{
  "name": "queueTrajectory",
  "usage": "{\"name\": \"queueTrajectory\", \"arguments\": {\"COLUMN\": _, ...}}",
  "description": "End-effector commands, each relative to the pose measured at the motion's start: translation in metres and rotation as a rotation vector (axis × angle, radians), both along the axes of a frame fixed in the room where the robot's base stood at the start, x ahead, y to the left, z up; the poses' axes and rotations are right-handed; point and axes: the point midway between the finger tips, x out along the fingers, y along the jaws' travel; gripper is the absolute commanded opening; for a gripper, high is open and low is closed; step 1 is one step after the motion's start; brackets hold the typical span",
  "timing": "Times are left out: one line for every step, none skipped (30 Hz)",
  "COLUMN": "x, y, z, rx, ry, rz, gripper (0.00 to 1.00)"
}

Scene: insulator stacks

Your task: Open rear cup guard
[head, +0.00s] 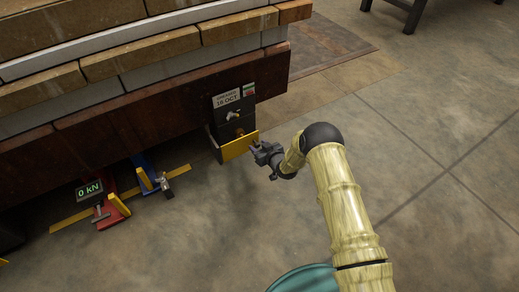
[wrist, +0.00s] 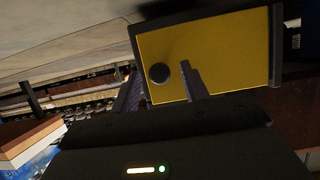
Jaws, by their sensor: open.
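The yellow guard panel (head: 240,146) is at the bottom of a dark box under the wooden beam in the head view. In the wrist view the yellow panel (wrist: 215,60) has a dark frame and fills the upper middle. A round dark knob (wrist: 159,73) stands on its left part. My gripper (head: 255,150) is at the right end of the panel in the head view. In the wrist view my open gripper (wrist: 159,78) has one finger on each side of the knob. Contact with the knob cannot be told.
The dark box (head: 234,115) carries a date label (head: 227,99) and brass fittings. A red jack-like device (head: 112,208) with a "0 kN" display (head: 89,190) and a blue one (head: 147,173) stand to the left. The floor (head: 420,130) to the right is clear.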

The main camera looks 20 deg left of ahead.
Motion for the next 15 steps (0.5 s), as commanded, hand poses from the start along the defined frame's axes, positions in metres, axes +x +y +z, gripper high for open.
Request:
{"name": "queueTrajectory", "arguments": {"x": 0.0000, "y": 0.0002, "z": 0.0003, "rx": 0.000, "ry": 0.000, "rz": 0.000, "gripper": 0.45}}
{"name": "queueTrajectory", "arguments": {"x": 0.0000, "y": 0.0001, "z": 0.0004, "rx": 0.000, "ry": 0.000, "rz": 0.000, "gripper": 0.45}}
{"name": "queueTrajectory", "arguments": {"x": -0.0001, "y": 0.0000, "z": 0.0004, "rx": 0.000, "ry": 0.000, "rz": 0.000, "gripper": 0.45}}
{"name": "queueTrajectory", "arguments": {"x": -0.0002, "y": 0.0000, "z": 0.0005, "rx": 0.000, "ry": 0.000, "rz": 0.000, "gripper": 0.45}}
{"name": "queueTrajectory", "arguments": {"x": -0.0002, "y": 0.0000, "z": 0.0005, "rx": 0.000, "ry": 0.000, "rz": 0.000, "gripper": 0.45}}
{"name": "queueTrajectory", "arguments": {"x": -0.0001, "y": -0.0002, "z": 0.0005, "rx": 0.000, "ry": 0.000, "rz": 0.000, "gripper": 0.41}}
{"name": "queueTrajectory", "arguments": {"x": -0.0002, "y": -0.0002, "z": 0.0004, "rx": 0.000, "ry": 0.000, "rz": 0.000, "gripper": 0.35}}
{"name": "queueTrajectory", "arguments": {"x": -0.0001, "y": -0.0003, "z": 0.0004, "rx": 0.000, "ry": 0.000, "rz": 0.000, "gripper": 0.29}}
{"name": "queueTrajectory", "arguments": {"x": -0.0001, "y": -0.0003, "z": 0.0004, "rx": 0.000, "ry": 0.000, "rz": 0.000, "gripper": 0.22}}
{"name": "queueTrajectory", "arguments": {"x": -0.0001, "y": -0.0003, "z": 0.0005, "rx": 0.000, "ry": 0.000, "rz": 0.000, "gripper": 0.16}}
{"name": "queueTrajectory", "arguments": {"x": -0.0001, "y": -0.0003, "z": 0.0005, "rx": 0.000, "ry": 0.000, "rz": 0.000, "gripper": 0.10}}
{"name": "queueTrajectory", "arguments": {"x": -0.0001, "y": -0.0003, "z": 0.0005, "rx": 0.000, "ry": 0.000, "rz": 0.000, "gripper": 0.02}}
{"name": "queueTrajectory", "arguments": {"x": -0.0002, "y": -0.0004, "z": 0.0004, "rx": 0.000, "ry": 0.000, "rz": 0.000, "gripper": 0.00}}
{"name": "queueTrajectory", "arguments": {"x": -0.0002, "y": -0.0004, "z": 0.0004, "rx": 0.000, "ry": 0.000, "rz": 0.000, "gripper": 0.00}}
{"name": "queueTrajectory", "arguments": {"x": -0.0001, "y": -0.0004, "z": 0.0004, "rx": 0.000, "ry": 0.000, "rz": 0.000, "gripper": 0.00}}
